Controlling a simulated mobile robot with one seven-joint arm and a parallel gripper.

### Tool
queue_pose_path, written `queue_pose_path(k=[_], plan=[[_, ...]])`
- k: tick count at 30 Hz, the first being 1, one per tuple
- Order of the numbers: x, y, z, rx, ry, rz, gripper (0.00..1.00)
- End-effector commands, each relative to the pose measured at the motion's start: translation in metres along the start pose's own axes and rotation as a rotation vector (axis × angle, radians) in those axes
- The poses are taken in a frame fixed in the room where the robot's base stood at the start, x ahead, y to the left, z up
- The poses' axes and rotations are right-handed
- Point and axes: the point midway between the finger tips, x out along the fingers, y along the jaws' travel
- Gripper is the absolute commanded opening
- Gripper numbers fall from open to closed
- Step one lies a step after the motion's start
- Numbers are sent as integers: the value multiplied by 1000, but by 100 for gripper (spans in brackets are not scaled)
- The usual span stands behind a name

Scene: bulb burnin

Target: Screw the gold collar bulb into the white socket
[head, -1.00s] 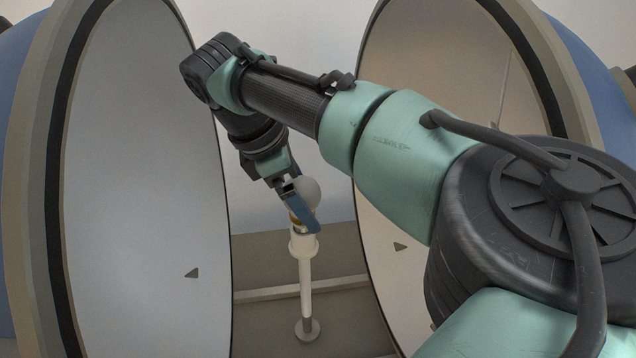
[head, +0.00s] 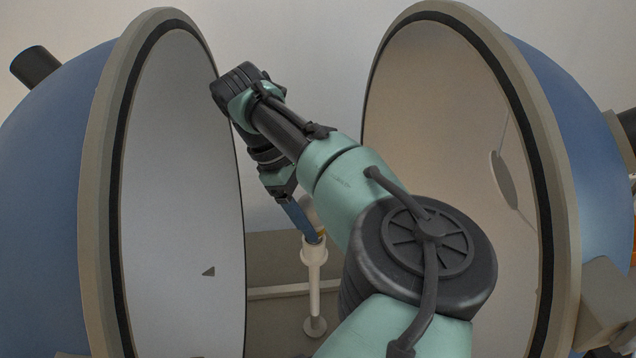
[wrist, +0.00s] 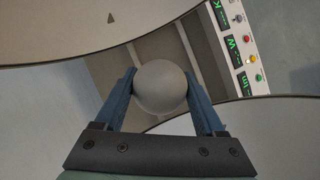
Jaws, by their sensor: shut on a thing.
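My gripper (head: 302,222) is shut on the bulb, with its blue fingers on either side of the glass. The round pale glass of the bulb (wrist: 160,87) shows between the fingers (wrist: 160,92) in the wrist view. In the head view the bulb (head: 311,214) is mostly hidden behind a blue finger and my arm. A little gold shows at its lower end. The white socket (head: 313,249) stands upright on a thin white post, directly under the fingertips. The bulb's base is at the socket's mouth; I cannot tell how deep it sits.
Two large open hemispheres, left (head: 180,200) and right (head: 450,150), flank the post closely. A panel with green displays and coloured buttons (wrist: 238,45) stands at the upper right of the wrist view.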

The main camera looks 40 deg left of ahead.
Motion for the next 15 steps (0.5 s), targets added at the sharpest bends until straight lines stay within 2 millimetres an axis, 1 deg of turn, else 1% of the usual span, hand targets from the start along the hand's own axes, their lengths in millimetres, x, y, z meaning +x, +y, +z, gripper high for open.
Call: queue_pose_path(k=[1,6,15], plan=[[-7,-1,1,62,-7,-34,18],[-5,-1,0,261,-37,-115,18],[-1,-1,-2,556,-78,-232,18]])
